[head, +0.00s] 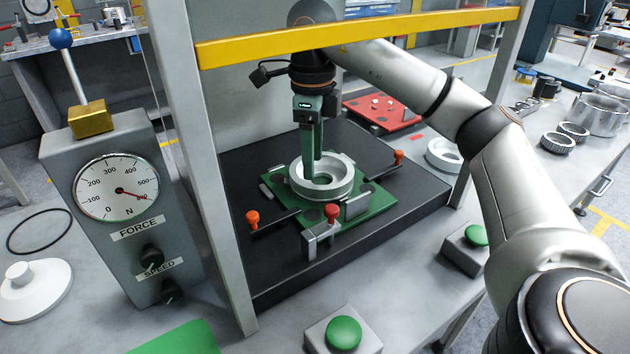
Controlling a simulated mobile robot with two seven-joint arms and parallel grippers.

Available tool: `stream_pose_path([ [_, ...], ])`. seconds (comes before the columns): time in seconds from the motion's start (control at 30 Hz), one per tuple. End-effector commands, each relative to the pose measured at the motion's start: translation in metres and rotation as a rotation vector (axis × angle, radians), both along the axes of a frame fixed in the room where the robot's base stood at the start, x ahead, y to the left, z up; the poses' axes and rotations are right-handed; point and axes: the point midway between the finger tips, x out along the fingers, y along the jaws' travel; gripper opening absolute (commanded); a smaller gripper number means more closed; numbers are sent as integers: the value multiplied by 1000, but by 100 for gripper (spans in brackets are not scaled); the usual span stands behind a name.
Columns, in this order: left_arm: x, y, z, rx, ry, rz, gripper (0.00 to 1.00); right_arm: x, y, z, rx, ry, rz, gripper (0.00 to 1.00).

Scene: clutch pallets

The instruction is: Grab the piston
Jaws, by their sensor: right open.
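A pale metal ring-shaped part (340,186), which I take to be the piston, sits on a green pallet (375,203) on the black base of the press. My right gripper (313,172) points straight down over it. Its fingers reach into or just in front of the ring's central opening; I cannot tell how deep they are. The right gripper is open, seen nearly side-on, and its fingers hide part of the ring's far rim. I see no part held between them. My left gripper is not in view.
A yellow crossbar (360,37) and grey posts frame the press around my right arm. Clamps with red and orange knobs (332,211) surround the pallet. A force gauge box (128,230) stands left.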

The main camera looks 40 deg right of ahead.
Motion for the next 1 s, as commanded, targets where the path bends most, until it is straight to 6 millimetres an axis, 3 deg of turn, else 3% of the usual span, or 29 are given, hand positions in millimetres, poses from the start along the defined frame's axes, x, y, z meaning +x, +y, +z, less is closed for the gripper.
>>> stream_pose_path([
  [0.4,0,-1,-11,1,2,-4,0,-5,-2,-56,2,3,1,59],
  [0.7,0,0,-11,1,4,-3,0,-4,-2,-60,4,0,2,59],
  [1.0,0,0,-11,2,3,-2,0,-4,-1,-60,4,0,2,26],
])
